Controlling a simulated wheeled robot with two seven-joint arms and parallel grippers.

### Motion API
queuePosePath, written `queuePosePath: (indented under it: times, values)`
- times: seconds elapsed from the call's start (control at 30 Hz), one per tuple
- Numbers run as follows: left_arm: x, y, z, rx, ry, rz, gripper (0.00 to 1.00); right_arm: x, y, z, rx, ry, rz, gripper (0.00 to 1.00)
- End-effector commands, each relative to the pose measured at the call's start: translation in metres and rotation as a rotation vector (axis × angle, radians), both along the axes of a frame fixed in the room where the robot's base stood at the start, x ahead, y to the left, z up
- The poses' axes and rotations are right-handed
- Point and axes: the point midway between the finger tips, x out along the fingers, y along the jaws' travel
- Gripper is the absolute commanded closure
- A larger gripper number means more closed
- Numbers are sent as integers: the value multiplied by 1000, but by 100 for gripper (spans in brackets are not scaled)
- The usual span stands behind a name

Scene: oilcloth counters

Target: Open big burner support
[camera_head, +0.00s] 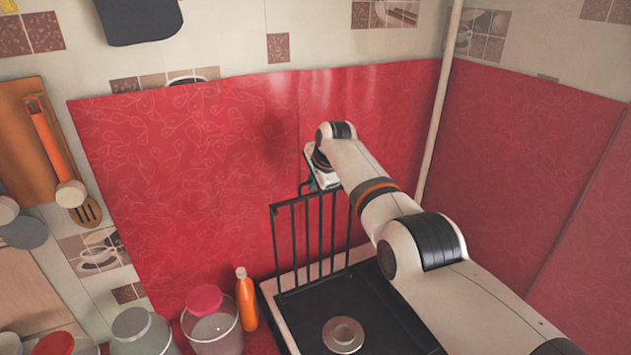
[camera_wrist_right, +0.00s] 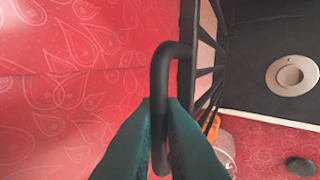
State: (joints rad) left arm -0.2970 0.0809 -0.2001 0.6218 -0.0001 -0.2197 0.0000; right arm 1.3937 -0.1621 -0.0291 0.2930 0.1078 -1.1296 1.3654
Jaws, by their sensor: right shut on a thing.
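The big burner support (camera_head: 309,240) is a black barred grate. In the head view it stands upright, raised along the back edge of the black stove top (camera_head: 383,318). In the right wrist view, the support's bent black end (camera_wrist_right: 162,80) runs between the teal fingers. My right gripper (camera_head: 310,180) is at the top of the raised support; in the wrist view the right gripper (camera_wrist_right: 160,115) is shut on that bar. The gripper's tips are partly hidden by the wrist in the head view. My left gripper is not in view.
A round metal burner (camera_head: 343,335) lies on the stove top. An orange bottle (camera_head: 247,299) and a lidded jar (camera_head: 213,325) stand left of the stove. A red backsplash (camera_head: 190,170) is close behind the support. A pale pipe (camera_head: 437,110) runs down the corner.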

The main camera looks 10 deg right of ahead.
Motion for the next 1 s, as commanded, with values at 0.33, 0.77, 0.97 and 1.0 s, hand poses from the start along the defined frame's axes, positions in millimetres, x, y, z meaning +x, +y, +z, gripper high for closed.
queuePosePath:
  times: [0.33, 0.77, 0.97, 1.0]
  values:
    - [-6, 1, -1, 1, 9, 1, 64, -2, 1, -7, -2, 13, 3, 100]
    - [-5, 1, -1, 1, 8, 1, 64, -2, 0, -7, -2, 13, 1, 72]
    - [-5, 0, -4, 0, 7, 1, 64, -3, 0, -4, -1, 10, 2, 72]
    - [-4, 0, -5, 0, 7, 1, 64, -3, 0, -3, -1, 9, 2, 72]
